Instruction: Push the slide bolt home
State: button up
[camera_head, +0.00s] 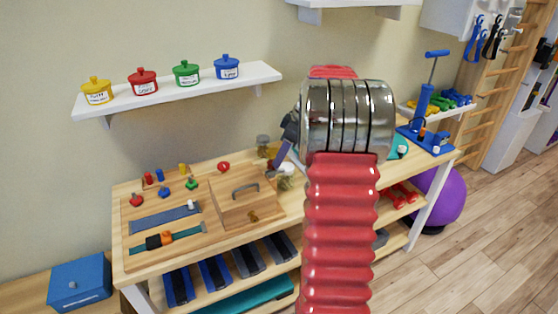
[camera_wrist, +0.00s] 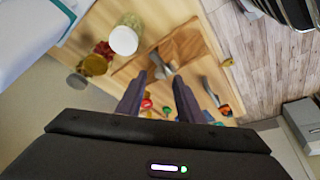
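A wooden activity board lies on the bench, with a raised wooden panel (camera_head: 222,210) that has a grey arched handle (camera_head: 245,187). A small brass fitting (camera_head: 253,216) near the panel's front edge looks like the slide bolt; whether its bolt is out or home is too small to tell. In the wrist view the panel (camera_wrist: 186,42) and handle (camera_wrist: 161,68) show beyond the fingers. My gripper (camera_wrist: 160,82) is open, with nothing seen between its two dark fingers. It is above the board, apart from it.
A blue strip (camera_head: 160,218), a teal strap (camera_head: 190,236) with an orange buckle and several coloured knobs share the board. Jars (camera_head: 263,141) stand behind the panel. A shelf (camera_head: 180,92) with coloured pots hangs above. A blue box (camera_head: 80,283) sits at lower left.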

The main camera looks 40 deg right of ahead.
jog(key=shift+x, duration=1.2)
jog(key=shift+c, duration=0.2)
grip_shut()
